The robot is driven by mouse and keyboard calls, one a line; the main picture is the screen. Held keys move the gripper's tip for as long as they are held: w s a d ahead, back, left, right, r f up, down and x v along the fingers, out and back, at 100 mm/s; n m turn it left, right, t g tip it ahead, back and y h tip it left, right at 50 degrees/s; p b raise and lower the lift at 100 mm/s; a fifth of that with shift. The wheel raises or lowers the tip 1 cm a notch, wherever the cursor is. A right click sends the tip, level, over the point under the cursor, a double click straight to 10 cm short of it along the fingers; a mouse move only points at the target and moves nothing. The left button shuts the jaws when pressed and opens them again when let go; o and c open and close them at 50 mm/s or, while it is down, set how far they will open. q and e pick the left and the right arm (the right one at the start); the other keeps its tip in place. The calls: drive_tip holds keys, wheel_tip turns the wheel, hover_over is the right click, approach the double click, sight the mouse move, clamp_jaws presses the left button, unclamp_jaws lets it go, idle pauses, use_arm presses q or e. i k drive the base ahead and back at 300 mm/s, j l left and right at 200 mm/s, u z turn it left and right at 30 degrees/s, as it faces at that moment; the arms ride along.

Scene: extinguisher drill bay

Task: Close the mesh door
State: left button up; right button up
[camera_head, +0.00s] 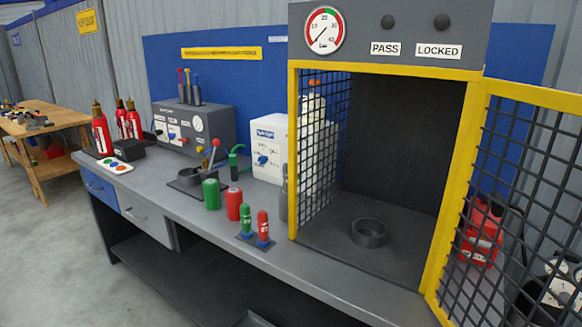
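The mesh door (506,190) has a yellow frame and dark wire mesh. It stands wide open, swung out to the right from the right side of the cage's front opening. The test cage (400,150) is dark grey inside with a yellow front frame and a mesh left wall. A dark ring-shaped holder (369,232) sits on its floor, with nothing seen in it. Above the opening are a gauge (325,30) and two dark lamps over the labels PASS and LOCKED. Neither of my grippers shows in the head view.
The grey bench (300,262) runs along the wall left of the cage. A green cylinder (211,193), a red cylinder (234,203) and two small extinguisher-like pieces stand near its front edge. A red object (482,230) shows behind the door's mesh. Open floor lies at lower left.

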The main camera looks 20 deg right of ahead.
sight(563, 102)
drive_tip(key=k+l, duration=0.1)
drive_tip(key=l, duration=0.3)
drive_tip(key=k+l, duration=0.1)
drive_tip(key=l, duration=0.35)
drive_tip(key=k+l+u, duration=0.1)
drive_tip(key=l, duration=0.3)
drive_tip(key=k+l, duration=0.15)
drive_tip(key=l, duration=0.3)
drive_tip(key=k+l, duration=0.1)
drive_tip(key=l, duration=0.3)
drive_tip(key=u, duration=0.05)
